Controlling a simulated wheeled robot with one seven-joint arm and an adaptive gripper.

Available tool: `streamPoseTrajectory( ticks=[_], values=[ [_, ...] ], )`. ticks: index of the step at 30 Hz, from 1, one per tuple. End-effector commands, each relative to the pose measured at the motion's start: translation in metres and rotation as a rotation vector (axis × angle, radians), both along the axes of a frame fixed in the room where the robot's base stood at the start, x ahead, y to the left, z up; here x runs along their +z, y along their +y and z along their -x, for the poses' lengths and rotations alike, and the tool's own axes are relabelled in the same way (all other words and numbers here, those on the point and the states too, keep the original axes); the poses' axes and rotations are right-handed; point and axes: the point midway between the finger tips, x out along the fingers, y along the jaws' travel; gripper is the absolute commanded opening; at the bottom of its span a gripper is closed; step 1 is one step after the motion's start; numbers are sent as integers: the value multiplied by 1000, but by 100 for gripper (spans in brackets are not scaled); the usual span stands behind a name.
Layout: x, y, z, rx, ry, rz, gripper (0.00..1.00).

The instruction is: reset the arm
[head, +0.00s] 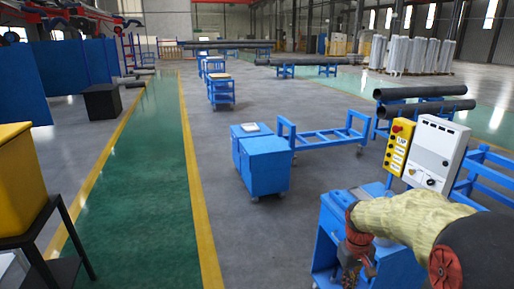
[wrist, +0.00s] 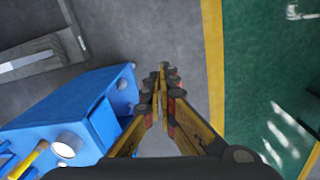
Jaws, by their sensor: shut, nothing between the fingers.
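My gripper (wrist: 160,85) points down in the wrist view, its yellow and black fingers together with nothing between them. In the head view my gripper (head: 357,272) hangs at the lower right, in front of a blue cart. My arm, in a tan cover, reaches in from the right edge. The blue cart (wrist: 75,110) lies to the left of the fingers in the wrist view, with a yellow-handled tool on it. In the head view the cart (head: 405,270) is partly hidden by my arm.
A white control box (head: 434,150) and a yellow button panel (head: 398,146) stand behind my arm. Blue cabinets (head: 262,160) stand mid-floor. A yellow bin (head: 20,175) on a black stand is at the left. The green walkway (head: 150,190) is clear.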

Motion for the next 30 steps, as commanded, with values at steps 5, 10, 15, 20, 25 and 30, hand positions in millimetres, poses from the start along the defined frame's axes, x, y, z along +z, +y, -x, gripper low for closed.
streamPoseTrajectory(
  ticks=[5, 10, 15, 20, 25, 30],
  values=[
    [41, 24, 56, -111, -60, -13, 0],
    [68, 43, 107, -178, -118, -30, 0],
    [88, 59, 155, -202, -187, -49, 0],
    [103, 71, 194, -184, -262, -62, 0],
    [121, 80, 223, -158, -362, -73, 0],
    [147, 85, 232, -135, -463, -82, 0]
  ],
)
